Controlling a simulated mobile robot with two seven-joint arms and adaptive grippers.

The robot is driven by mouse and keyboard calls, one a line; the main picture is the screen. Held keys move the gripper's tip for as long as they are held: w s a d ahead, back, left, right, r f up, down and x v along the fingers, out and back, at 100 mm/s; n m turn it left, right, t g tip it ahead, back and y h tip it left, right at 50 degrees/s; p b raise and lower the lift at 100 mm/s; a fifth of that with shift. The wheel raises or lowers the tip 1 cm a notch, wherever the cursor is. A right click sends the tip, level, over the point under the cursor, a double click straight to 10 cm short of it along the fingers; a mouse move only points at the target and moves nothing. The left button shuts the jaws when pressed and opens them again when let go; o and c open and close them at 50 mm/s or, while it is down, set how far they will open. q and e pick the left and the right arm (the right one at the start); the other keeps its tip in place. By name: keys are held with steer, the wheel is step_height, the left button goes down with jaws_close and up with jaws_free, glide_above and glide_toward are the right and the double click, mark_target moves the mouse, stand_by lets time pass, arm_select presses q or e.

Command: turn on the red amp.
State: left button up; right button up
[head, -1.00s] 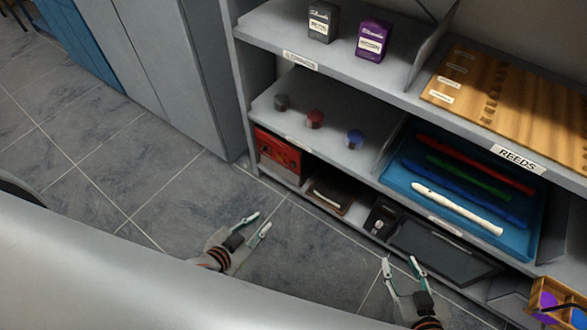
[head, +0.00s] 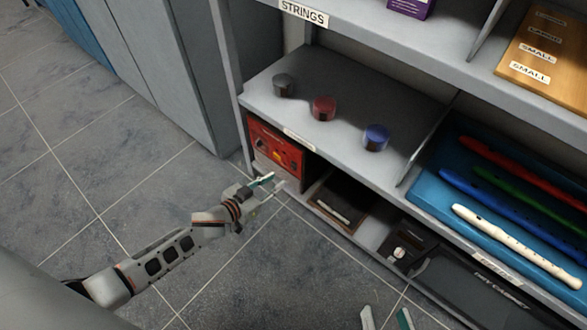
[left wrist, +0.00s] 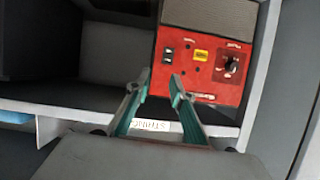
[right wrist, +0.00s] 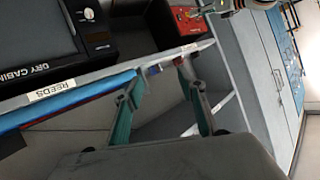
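The red amp (head: 276,150) sits in the lowest compartment at the left end of the shelf unit. In the left wrist view the amp (left wrist: 203,72) shows a black rocker switch (left wrist: 168,55), a yellow label and a dark knob (left wrist: 232,66) on its red panel. My left gripper (head: 272,184) is in front of the amp's lower front. Its fingers (left wrist: 160,78) are apart and empty, just below the switch in that view; contact is not visible. My right gripper (head: 386,316) is open and empty at the bottom of the head view. The amp also shows in the right wrist view (right wrist: 186,20).
A brown case (head: 338,201) lies right of the amp, then a black dry cabinet (head: 465,285). Three round tins stand on the shelf above (head: 322,108). A blue tray (head: 425,196) holds several recorders. Floor left of the shelf is clear.

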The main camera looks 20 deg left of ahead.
mark_target(293, 168)
arm_select(q)
steer(key=w+f+b, duration=0.1)
steer(key=w+f, duration=0.1)
steer(key=w+f+b, duration=0.2)
steer(key=w, duration=0.1)
steer(key=w+d+f+b, duration=0.1)
steer(key=w+f, duration=0.1)
steer(key=w, duration=0.1)
steer(key=shift+w+d+b, duration=0.1)
steer(key=shift+w+b, duration=0.25)
steer(key=shift+w, duration=0.2)
steer(key=shift+w+r, duration=0.15)
steer(key=shift+w, duration=0.05)
arm_select(e)
steer(key=a+m, duration=0.1)
steer(key=s+a+m, duration=0.1)
steer(key=m, duration=0.1)
steer(key=a+f+m, duration=0.1)
steer(key=a, duration=0.1)
steer(key=shift+s+f+m+y, duration=0.1)
steer(key=shift+s+m+y, duration=0.1)
steer(key=shift+m+y, duration=0.1)
arm_select(q)
jaws_close()
